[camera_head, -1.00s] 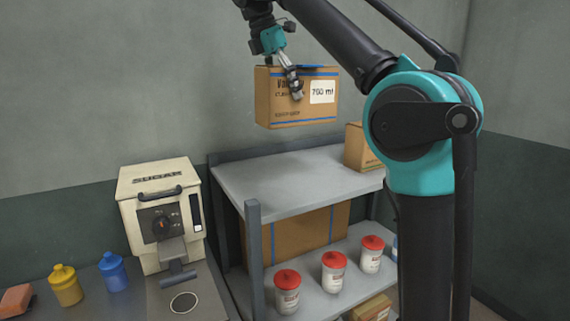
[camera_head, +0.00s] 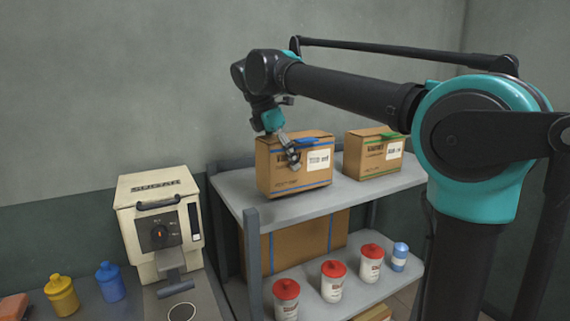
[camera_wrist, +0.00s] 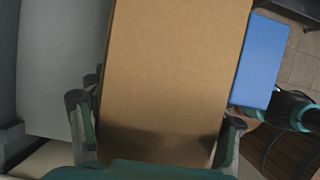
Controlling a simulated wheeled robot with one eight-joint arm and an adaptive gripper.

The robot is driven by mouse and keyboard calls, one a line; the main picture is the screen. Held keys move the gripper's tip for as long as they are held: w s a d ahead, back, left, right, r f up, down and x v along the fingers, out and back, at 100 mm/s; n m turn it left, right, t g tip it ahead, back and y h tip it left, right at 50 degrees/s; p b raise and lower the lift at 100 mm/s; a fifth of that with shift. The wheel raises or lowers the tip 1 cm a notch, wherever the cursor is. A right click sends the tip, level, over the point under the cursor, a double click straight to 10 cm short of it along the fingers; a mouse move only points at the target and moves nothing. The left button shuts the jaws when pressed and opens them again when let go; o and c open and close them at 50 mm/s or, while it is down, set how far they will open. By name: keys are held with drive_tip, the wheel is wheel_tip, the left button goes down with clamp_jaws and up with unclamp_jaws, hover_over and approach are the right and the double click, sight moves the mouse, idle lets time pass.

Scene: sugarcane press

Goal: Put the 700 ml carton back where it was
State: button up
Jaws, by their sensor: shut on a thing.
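The 700 ml carton (camera_head: 283,176), brown with a blue stripe and a white label, is upright at the top shelf (camera_head: 237,187), on its left part. Its base looks at or very close to the shelf surface; I cannot tell for sure whether it touches. My gripper (camera_head: 293,158) is shut on the carton, with one finger against its labelled front face. In the wrist view the carton (camera_wrist: 172,75) fills the middle between the two fingers (camera_wrist: 158,135). The far finger is hidden in the head view.
A second carton (camera_head: 370,157) with a green stripe stands to the right on the same shelf, with a gap between. Several red-lidded jars (camera_head: 333,285) and a large box (camera_head: 290,243) are on the lower shelf. The press (camera_head: 160,225) stands left of the shelf.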

sight(275, 138)
drive_tip(key=shift+f, duration=0.75)
drive_tip(key=o, duration=1.2)
drive_tip(key=shift+f, duration=0.1)
drive_tip(key=v, duration=1.2)
drive_tip(key=shift+a, duration=0.1)
drive_tip(key=shift+s, duration=0.1)
